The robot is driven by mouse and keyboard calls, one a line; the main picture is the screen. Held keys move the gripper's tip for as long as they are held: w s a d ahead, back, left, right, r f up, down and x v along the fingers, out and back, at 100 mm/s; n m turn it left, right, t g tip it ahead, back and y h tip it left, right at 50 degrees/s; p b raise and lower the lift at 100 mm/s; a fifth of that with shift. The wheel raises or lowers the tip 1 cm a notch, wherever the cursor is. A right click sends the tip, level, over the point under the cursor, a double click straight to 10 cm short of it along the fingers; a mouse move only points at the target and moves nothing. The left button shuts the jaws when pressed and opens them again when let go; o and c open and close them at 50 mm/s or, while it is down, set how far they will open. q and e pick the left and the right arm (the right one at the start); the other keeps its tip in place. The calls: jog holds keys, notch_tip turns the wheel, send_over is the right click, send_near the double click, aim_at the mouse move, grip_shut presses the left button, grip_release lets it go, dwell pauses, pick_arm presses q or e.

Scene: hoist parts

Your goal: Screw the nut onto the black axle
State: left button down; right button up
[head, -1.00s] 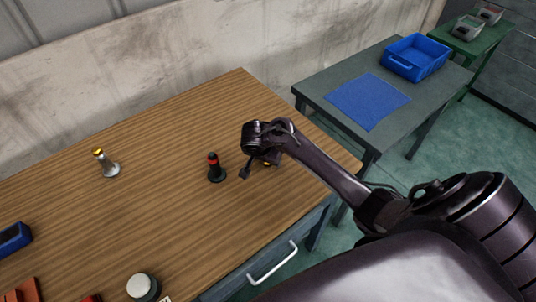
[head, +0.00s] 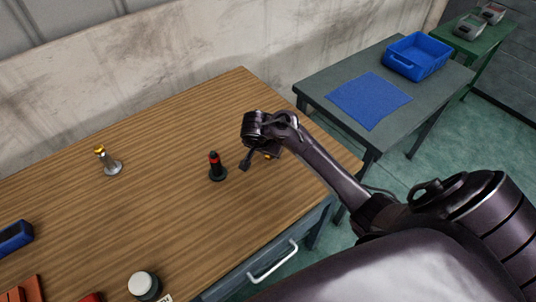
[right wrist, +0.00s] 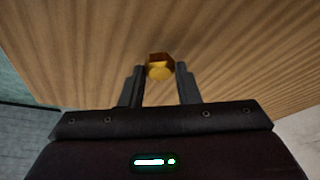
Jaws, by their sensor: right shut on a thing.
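My right gripper (right wrist: 161,70) is shut on a brass-yellow nut (right wrist: 159,71), which sits between the fingertips in the right wrist view. In the head view the nut (head: 268,155) is mostly hidden by the gripper, just right of the black axle and apart from it. A silver axle (head: 109,163) with a yellow top stands upright farther left. My left gripper is not in view.
On the wooden table (head: 180,220) are a blue box (head: 14,237) at the left edge and a white-topped round object (head: 143,286) in front. A grey table at the right holds a blue mat (head: 368,100) and a blue bin (head: 415,56). The wood around the axles is clear.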

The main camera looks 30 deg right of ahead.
notch_tip(320, 180, up, 15)
dwell(0.4)
jog(key=s+a+n+y+b, duration=0.1)
jog(key=s+a+n, duration=0.3)
jog(key=a, duration=0.4)
jog(key=s+a+f+n+t+y+b, duration=0.1)
jog(key=s+a+n, duration=0.3)
jog(key=a, duration=0.5)
jog(key=s+a+n+t+y+b, duration=0.1)
jog(key=s+a+n+b, duration=0.1)
jog(key=s+a, duration=0.4)
jog(key=shift+s+a+f+n+y, duration=0.15)
jog(key=shift+s+a+n+y, duration=0.2)
jog(key=shift+a+n, duration=0.75)
